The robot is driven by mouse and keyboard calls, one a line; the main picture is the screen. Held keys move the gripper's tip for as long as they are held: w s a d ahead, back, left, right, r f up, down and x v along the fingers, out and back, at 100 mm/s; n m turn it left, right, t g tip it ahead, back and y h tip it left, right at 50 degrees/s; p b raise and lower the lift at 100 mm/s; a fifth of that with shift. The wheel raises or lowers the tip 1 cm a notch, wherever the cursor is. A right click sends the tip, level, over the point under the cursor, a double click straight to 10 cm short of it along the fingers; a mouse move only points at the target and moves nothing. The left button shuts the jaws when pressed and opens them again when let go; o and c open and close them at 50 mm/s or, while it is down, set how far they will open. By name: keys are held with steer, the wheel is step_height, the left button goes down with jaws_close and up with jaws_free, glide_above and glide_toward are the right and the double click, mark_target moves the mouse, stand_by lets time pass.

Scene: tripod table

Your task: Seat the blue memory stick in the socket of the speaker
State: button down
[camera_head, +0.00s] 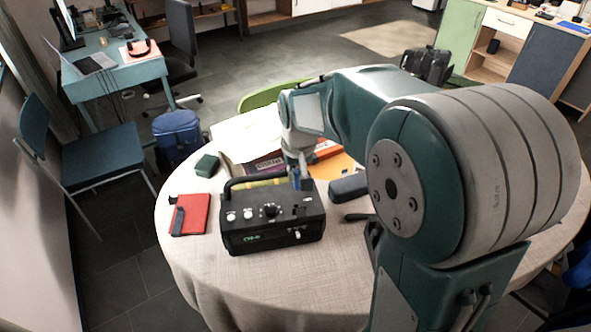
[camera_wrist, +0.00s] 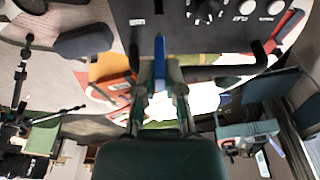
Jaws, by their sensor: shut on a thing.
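The black speaker (camera_head: 275,234) stands on the round table, its knobs facing up and a green display on its front. My gripper (camera_head: 297,172) points down over the right part of its top. It is shut on the blue memory stick (camera_wrist: 159,54), which sticks out from between the fingertips (camera_wrist: 160,82) toward the speaker panel (camera_wrist: 205,55) in the wrist view. In the head view the stick (camera_head: 296,183) is a small blue patch near the panel. I cannot tell whether its tip touches the panel.
The speaker's handle (camera_head: 250,182) rises along its back edge, close to my gripper. A dark case (camera_head: 349,188) lies to the right. A red notebook (camera_head: 196,212) and a green box (camera_head: 207,165) lie left. Cloth-covered table (camera_head: 195,265) is clear in front.

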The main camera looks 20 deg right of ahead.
mark_target(297, 188)
steer(key=shift+f, duration=0.1)
steer(key=shift+f, duration=2.85)
steer(key=shift+s+f, duration=0.1)
steer(key=shift+f, duration=1.6)
steer(key=c, duration=0.7)
jaws_free()
steer(key=shift+o, duration=0.2)
steer(key=shift+r, duration=0.1)
step_height(297, 188, up, 12)
steer(key=s, duration=0.1)
steer(key=shift+s+f, duration=0.2)
steer(key=shift+s, duration=0.15)
